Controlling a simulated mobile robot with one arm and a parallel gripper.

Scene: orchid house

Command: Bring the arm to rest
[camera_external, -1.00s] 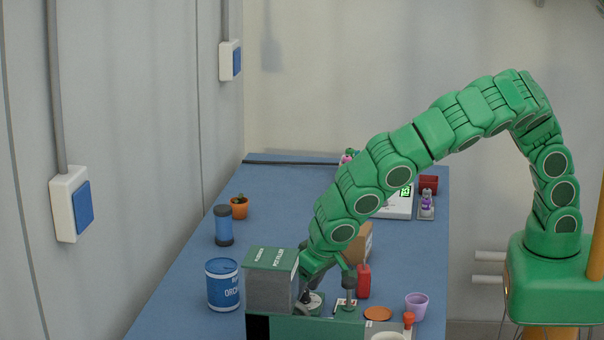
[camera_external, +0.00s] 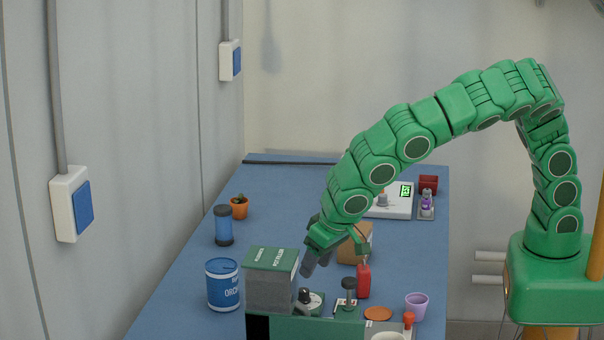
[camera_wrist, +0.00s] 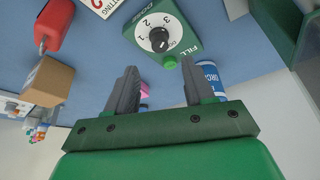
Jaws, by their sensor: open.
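My gripper (camera_external: 318,262) hangs above the blue bench, just behind the green and grey dispenser box (camera_external: 272,280). In the wrist view my gripper (camera_wrist: 158,92) has its two grey fingers apart, with nothing held between them. Ahead of the fingers is a green dial panel (camera_wrist: 162,30) with a black knob, numbers and a green button marked FILL. My green arm arches from its base at the right over the bench.
A white scale (camera_external: 390,201) is farther back. The bench's middle left is clear.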

